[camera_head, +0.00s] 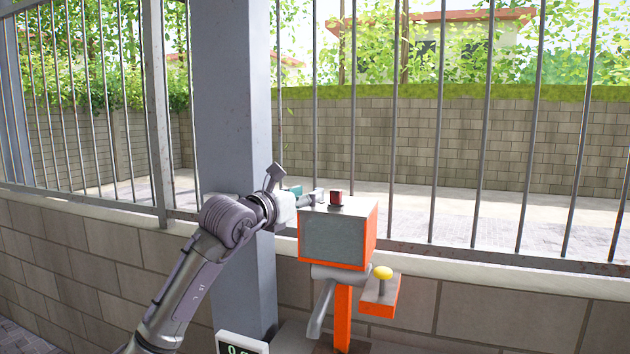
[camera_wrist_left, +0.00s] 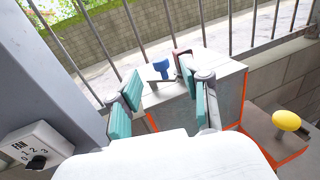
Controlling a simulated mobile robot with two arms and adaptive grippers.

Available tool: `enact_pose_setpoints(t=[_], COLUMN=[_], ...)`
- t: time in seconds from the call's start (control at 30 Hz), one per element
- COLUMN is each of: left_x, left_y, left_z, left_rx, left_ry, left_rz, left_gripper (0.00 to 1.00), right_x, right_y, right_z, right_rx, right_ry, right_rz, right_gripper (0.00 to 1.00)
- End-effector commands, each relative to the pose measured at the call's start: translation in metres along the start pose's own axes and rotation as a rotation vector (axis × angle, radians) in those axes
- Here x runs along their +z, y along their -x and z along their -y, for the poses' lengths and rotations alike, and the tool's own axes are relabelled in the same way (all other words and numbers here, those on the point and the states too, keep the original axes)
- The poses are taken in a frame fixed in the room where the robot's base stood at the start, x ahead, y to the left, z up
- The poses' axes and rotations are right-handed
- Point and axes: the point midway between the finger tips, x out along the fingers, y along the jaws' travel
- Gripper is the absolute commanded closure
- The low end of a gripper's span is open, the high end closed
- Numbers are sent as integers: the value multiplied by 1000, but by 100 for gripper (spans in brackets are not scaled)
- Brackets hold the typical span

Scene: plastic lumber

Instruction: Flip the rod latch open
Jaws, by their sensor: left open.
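A grey box with orange sides (camera_head: 333,238) stands on an orange post; its top also shows in the left wrist view (camera_wrist_left: 222,66). On its top is a small dark-red piece (camera_head: 336,198), which looks like the reddish bracket (camera_wrist_left: 181,53) in the wrist view. A blue knob-like piece (camera_wrist_left: 162,69) stands beside it. Which of these is the rod latch I cannot tell for sure. My left gripper (camera_head: 305,194) is open at the box's left top edge. Its teal-padded fingers (camera_wrist_left: 160,82) show on either side of the blue piece, apparently nearer the camera. The right finger partly hides the bracket.
A yellow knob (camera_head: 382,272) tops a small orange-sided box (camera_head: 380,295) at the right. A grey pillar (camera_head: 232,110) rises close behind my left arm. A metal fence on a block wall (camera_head: 500,290) runs behind. A FAN dial (camera_wrist_left: 36,146) is at the wrist view's left.

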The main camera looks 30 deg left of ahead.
Motion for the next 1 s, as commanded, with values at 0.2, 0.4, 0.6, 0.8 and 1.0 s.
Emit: enact_pose_setpoints(t=[0.2, 0.4, 0.6, 0.8, 1.0], left_x=[3, 0, 0, 0, 0], left_y=[-30, -37, -37, -37, -37], left_z=[0, 1, 1, 0, 0], left_rx=[-1, -1, -1, -1, -1], left_ry=[0, -2, -2, -2, -2], left_rz=[1, 1, 1, 1, 1], left_gripper=[52, 52, 52, 84, 100], right_x=[-33, -26, -14, -13, -15], right_y=[16, 18, 17, 17, 17], right_z=[-5, -4, -1, 1, 1], right_rx=[5, 4, 1, -1, -1], right_ry=[0, -1, -1, -2, -3], right_rz=[-50, -39, -21, -19, -22], right_gripper=[60, 60, 60, 60, 60])
